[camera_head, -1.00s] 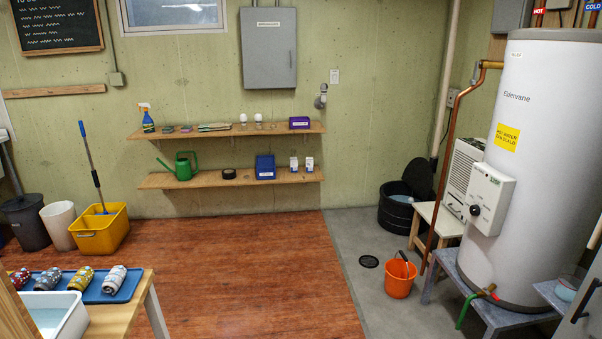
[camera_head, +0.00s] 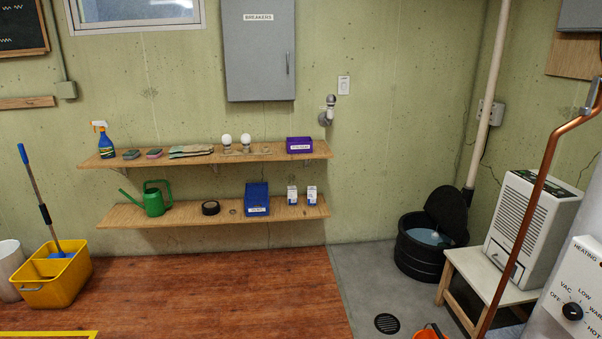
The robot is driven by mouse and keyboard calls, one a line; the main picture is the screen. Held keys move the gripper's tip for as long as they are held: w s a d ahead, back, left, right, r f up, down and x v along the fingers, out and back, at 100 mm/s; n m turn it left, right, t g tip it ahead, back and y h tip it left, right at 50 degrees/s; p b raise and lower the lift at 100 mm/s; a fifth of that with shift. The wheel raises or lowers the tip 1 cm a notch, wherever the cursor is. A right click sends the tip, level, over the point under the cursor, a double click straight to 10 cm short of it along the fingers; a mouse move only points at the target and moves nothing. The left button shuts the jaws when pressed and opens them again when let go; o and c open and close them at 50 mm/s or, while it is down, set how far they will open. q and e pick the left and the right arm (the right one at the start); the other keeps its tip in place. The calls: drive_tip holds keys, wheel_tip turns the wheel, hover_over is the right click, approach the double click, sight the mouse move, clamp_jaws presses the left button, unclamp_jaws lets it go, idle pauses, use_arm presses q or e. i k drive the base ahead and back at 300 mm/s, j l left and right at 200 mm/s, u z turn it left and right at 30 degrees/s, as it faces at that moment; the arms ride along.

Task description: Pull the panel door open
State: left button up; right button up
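The panel door (camera_head: 259,60) is the grey front of a wall box labelled BREAKERS, high on the green wall at the top centre. It looks shut, flat against its box. A small vertical handle (camera_head: 287,63) sits near its right edge. The top of the box is cut off by the picture edge. Neither of my grippers is in the head view.
Two wooden shelves (camera_head: 290,213) with small items jut from the wall below the panel. The red-brown floor (camera_head: 200,295) before them is clear. A yellow mop bucket (camera_head: 55,278) stands left; a black tub (camera_head: 424,262) and dehumidifier (camera_head: 525,225) stand right.

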sight(258, 36)
drive_tip(key=i, duration=1.8)
